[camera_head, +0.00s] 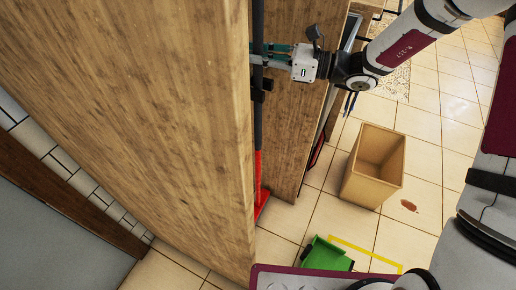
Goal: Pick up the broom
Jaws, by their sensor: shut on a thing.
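The broom (258,130) stands upright along the edge of a wooden panel. It has a dark upper handle and a red lower part (259,190) that reaches down to the tiled floor. Its left side and its top are partly hidden by the panel edge and the frame edge. My gripper (262,54) reaches in from the right and is shut on the broom's dark handle near the top of the view. Its fingertips are partly hidden behind the panel.
Wooden panels (140,120) stand close on the left and behind the broom. An open cardboard-coloured box (365,184) is on the floor at right. A green object (326,254) and a yellow outline (366,251) lie at the bottom.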

